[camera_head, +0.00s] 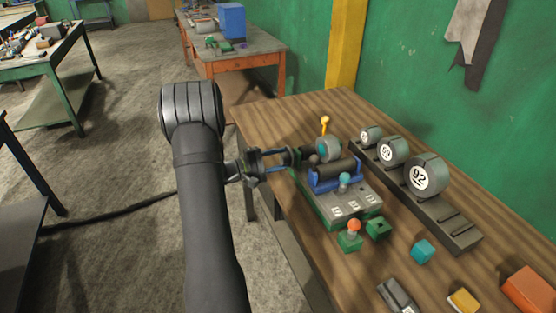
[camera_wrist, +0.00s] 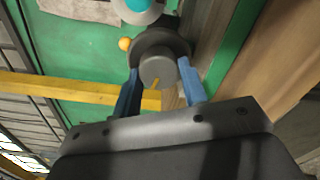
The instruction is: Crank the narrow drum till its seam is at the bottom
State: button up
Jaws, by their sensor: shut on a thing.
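The machine (camera_head: 350,206) has a green and grey base on the table. A dark drum (camera_head: 336,168) lies in its blue cradle; I cannot make out a seam. A grey wheel with a teal face (camera_head: 329,148) stands at its far left. My gripper (camera_head: 290,157) reaches in from the left. In the wrist view its two blue fingers (camera_wrist: 161,88) are shut on a round grey knob (camera_wrist: 157,70), which has a small yellow mark. Behind the knob are a dark disc and an orange-yellow ball (camera_wrist: 125,44). Which drum is the narrow one is unclear.
A dark rack (camera_head: 462,232) at the right holds three grey drums of different sizes, the largest marked 92 (camera_head: 423,178). A yellow lever (camera_head: 325,122) stands behind the machine. An orange-knobbed lever (camera_head: 352,232), teal block (camera_head: 423,250) and orange block (camera_head: 530,288) are in front.

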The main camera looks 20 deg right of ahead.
dwell(0.3)
jog(key=o, duration=1)
jog(key=shift+a, duration=0.1)
jog(key=a, duration=1.7)
jog(key=shift+a, duration=0.15)
jog(key=d, duration=1.7)
jog(key=shift+d, duration=0.25)
